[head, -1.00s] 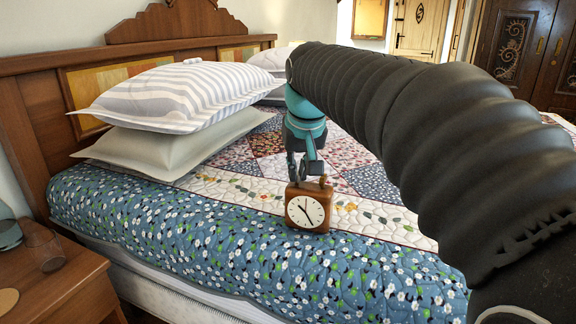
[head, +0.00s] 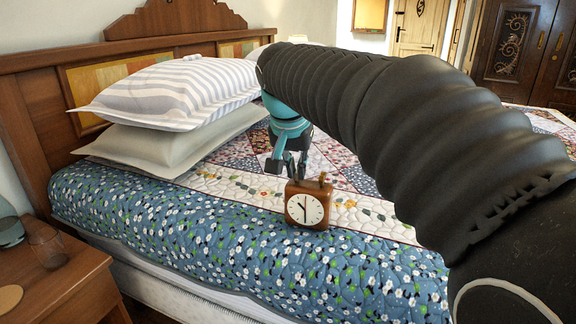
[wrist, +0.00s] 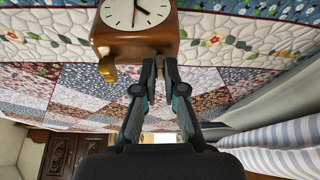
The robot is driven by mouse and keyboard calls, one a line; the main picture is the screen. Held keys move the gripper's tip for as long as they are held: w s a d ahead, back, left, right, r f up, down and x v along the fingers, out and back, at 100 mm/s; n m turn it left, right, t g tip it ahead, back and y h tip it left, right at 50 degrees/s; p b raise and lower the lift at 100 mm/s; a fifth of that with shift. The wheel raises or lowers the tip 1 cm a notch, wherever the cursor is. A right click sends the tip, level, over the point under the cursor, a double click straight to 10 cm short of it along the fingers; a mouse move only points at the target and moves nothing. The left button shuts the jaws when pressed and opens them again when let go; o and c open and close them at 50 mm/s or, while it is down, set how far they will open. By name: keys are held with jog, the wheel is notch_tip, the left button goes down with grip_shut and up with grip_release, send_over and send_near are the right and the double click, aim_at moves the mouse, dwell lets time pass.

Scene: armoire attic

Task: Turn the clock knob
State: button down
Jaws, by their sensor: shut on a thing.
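The wooden clock (head: 297,190) with a round white face stands upright on the bed's quilt. It also shows at the top of the wrist view (wrist: 137,46), seen from above. My gripper (head: 294,174) reaches down behind the clock's top left in the head view. In the wrist view my gripper (wrist: 161,62) has its two fingers close together against the clock's body, shut on a small tan piece, the clock knob (wrist: 160,61), which the fingertips mostly hide. A separate brown stub (wrist: 107,68) sticks up from the clock's other end, clear of my fingers.
The bed has a patchwork quilt (head: 190,237), with striped (head: 170,92) and grey-green pillows (head: 165,148) at the left. A nightstand (head: 70,285) with a glass stands at the lower left. The quilt around the clock is clear.

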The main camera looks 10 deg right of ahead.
jog(key=c, duration=1.3)
grip_release()
jog(key=shift+o, duration=0.2)
jog(key=v, duration=1.2)
jog(key=shift+w, duration=0.1)
